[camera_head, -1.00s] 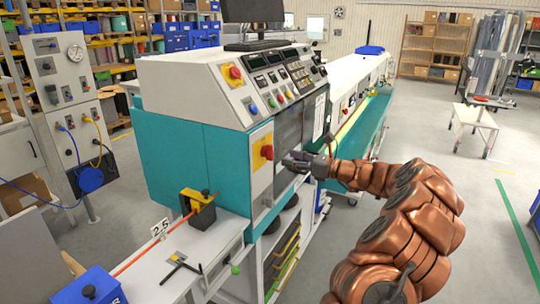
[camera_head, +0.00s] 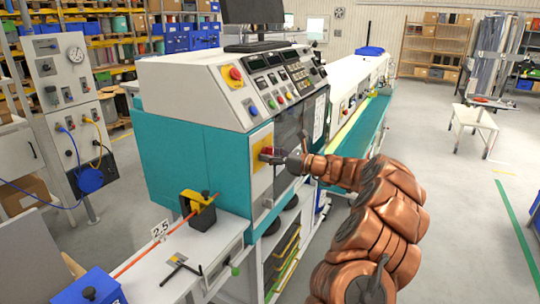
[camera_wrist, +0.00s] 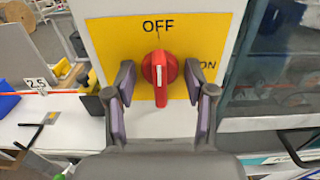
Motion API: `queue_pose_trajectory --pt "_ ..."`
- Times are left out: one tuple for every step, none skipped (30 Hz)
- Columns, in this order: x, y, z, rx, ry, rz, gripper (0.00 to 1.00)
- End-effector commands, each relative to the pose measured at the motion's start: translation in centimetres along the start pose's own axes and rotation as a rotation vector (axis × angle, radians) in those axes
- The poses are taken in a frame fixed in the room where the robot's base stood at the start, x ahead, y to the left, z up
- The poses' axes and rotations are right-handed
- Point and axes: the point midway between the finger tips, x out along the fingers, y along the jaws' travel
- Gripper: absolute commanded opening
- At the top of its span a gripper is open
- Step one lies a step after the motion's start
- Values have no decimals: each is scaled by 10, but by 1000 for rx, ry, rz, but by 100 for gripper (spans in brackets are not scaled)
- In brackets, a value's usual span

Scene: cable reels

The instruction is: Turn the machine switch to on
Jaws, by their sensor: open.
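The machine switch is a red rotary knob (camera_wrist: 160,72) on a yellow plate (camera_wrist: 120,42) marked OFF at the top and ON at the right. The knob's white line points up to OFF. In the head view the yellow plate (camera_head: 258,150) is on the machine's front panel, and the gripper partly covers the red knob. My gripper (camera_wrist: 160,105) is open, with one finger on each side of the knob's lower part. Gaps show between the fingers and the knob in the wrist view. My gripper (camera_head: 272,156) reaches the plate from the right in the head view.
The teal and white machine (camera_head: 185,155) has a second red knob (camera_head: 235,73) on its sloped control panel. A bench (camera_head: 190,262) with a black and yellow clamp (camera_head: 199,213) stands in front at the left. Open floor lies at the right.

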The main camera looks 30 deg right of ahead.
Motion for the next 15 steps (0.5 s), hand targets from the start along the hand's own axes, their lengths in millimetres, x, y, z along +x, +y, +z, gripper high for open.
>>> queue_pose_trajectory --pt "0 0 0 0 0 0 54" --pt "0 0 0 0 0 0 54" --pt "0 0 0 0 0 0 54" --pt "0 0 0 0 0 0 53" --pt "0 0 0 0 0 0 50" --pt "0 0 0 0 0 0 46" --pt "0 0 0 0 0 0 43" --pt "0 0 0 0 0 0 40" --pt "0 0 0 0 0 0 35" --pt "0 0 0 0 0 0 32" --pt "0 0 0 0 0 0 29" --pt "0 0 0 0 0 0 25" --pt "0 0 0 0 0 0 22" --pt "0 0 0 0 0 0 19" --pt "0 0 0 0 0 0 19"
